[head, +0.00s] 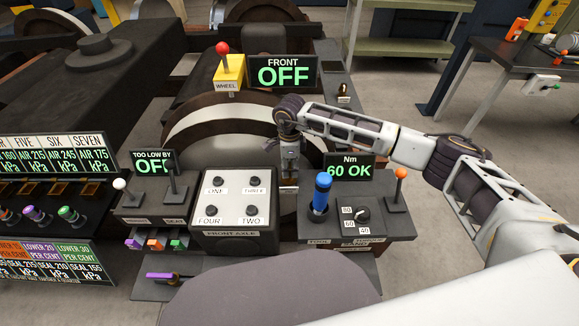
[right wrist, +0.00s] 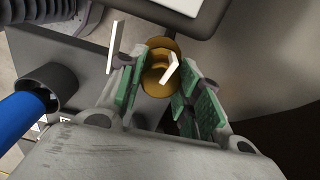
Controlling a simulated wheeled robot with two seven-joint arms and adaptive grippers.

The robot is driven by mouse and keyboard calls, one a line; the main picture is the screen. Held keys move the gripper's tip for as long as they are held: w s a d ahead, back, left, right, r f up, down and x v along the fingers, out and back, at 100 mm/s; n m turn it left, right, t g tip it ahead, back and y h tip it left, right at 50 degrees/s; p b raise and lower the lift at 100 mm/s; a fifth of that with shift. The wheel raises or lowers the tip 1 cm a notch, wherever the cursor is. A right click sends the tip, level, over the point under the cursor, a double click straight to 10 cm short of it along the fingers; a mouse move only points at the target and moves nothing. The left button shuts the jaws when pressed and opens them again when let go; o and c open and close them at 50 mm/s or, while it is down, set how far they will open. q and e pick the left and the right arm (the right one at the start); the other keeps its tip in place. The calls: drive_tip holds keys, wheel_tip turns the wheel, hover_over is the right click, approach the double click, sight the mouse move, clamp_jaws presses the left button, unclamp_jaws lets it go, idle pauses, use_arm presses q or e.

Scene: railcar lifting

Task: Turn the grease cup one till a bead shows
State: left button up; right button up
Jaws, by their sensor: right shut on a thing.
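The grease cup is a brass, round, stepped cup (right wrist: 158,82) in the right wrist view, with a white bar across its top. Another white bar stands beside it to the left. My right gripper (right wrist: 158,88) has its green-padded fingers on either side of the cup and is shut on it. In the head view my right gripper (head: 289,170) points down between the white button panel (head: 232,205) and the tool block with the blue-handled tool (head: 321,192); the cup is hidden there by the gripper. I can make out no bead of grease. My left gripper is not in view.
A display reading FRONT OFF (head: 283,73) stands behind my right arm. A display reading 60 OK (head: 348,168) is close to its right. An orange-knobbed lever (head: 400,175) stands farther right. In the wrist view the blue handle (right wrist: 25,120) is close at left.

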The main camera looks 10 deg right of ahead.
drive_tip(key=shift+m, duration=2.3)
drive_tip(key=o, duration=1)
drive_tip(key=shift+o, duration=0.2)
drive_tip(key=shift+r, duration=0.1)
wheel_tip(320, 180, up, 12)
drive_tip(key=shift+s+a, duration=0.1)
